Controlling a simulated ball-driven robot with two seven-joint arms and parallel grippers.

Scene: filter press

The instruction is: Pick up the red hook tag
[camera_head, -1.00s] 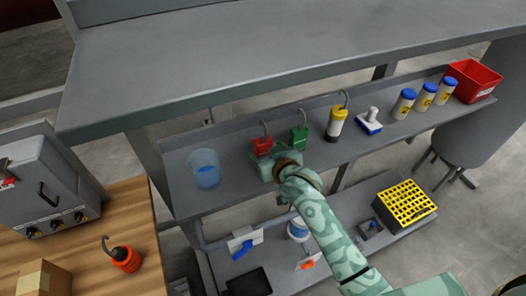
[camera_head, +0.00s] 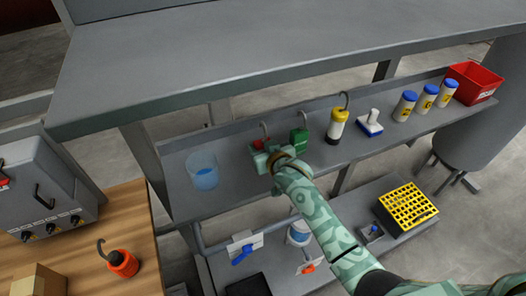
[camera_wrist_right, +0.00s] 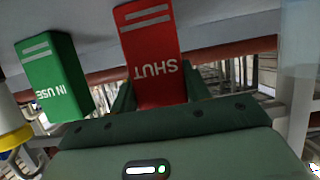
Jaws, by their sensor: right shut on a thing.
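The red hook tag (camera_head: 257,144) hangs or stands on the narrow grey shelf (camera_head: 230,201), with its grey hook pointing up. In the right wrist view the tag (camera_wrist_right: 150,55) shows the word SHUT, upside down, between the fingers. My right gripper (camera_head: 263,154) is shut on the red tag and hides its lower part in the head view. The green hook tag (camera_head: 299,138) is just to the right; in the wrist view the green tag (camera_wrist_right: 55,80), marked IN USE, is to the left. My left gripper is not in view.
A clear beaker with blue liquid (camera_head: 203,172) stands left of the red tag. A yellow-capped hooked bottle (camera_head: 337,124), a blue-and-white tool (camera_head: 370,125), blue-capped jars (camera_head: 404,105) and a red bin (camera_head: 472,82) are to the right.

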